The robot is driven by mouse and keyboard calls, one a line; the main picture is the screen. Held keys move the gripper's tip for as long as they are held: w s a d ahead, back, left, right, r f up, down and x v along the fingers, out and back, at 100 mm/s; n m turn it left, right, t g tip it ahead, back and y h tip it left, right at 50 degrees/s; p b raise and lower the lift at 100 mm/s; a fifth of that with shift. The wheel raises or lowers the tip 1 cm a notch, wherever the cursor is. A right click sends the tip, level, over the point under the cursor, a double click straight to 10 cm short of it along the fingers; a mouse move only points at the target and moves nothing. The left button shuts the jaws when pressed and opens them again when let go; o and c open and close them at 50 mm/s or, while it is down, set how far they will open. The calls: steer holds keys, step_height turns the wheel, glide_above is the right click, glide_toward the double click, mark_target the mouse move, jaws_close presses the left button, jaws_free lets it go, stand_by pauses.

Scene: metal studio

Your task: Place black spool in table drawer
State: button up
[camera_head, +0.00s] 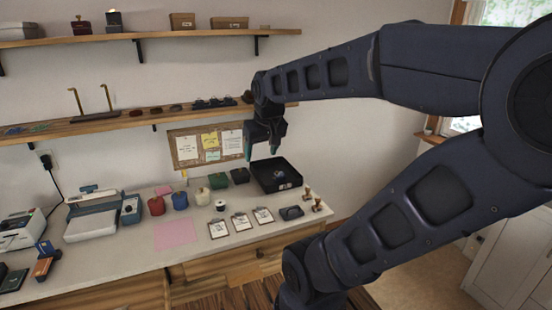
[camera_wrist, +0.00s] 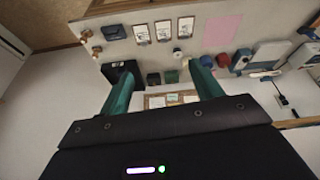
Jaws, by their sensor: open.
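A small black spool with a white top (camera_head: 220,206) stands on the pale table top, behind the clipboards; it also shows in the wrist view (camera_wrist: 177,53) beyond my fingertips. My gripper (camera_head: 262,152) is open and empty, raised above the back of the table near the black tray, right of the spool. Its two teal fingers spread apart in the wrist view (camera_wrist: 165,78). The wooden table drawer (camera_head: 246,270) is under the table's front edge. Its front seems to stick out a little, but I cannot see inside it.
A black open tray (camera_head: 277,176) stands below my gripper. Red (camera_head: 156,206), blue (camera_head: 180,201) and cream (camera_head: 202,196) containers stand left of the spool. Clipboards (camera_head: 240,222) lie in front. Wall shelves (camera_head: 130,118) and a pinboard (camera_head: 205,144) are behind.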

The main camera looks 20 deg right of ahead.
steer(key=shift+m, duration=0.7)
steer(key=s+d, duration=0.1)
steer(key=s, duration=0.2)
steer(key=s+d+f, duration=0.1)
steer(key=shift+s+d, duration=0.2)
steer(key=shift+d, duration=0.15)
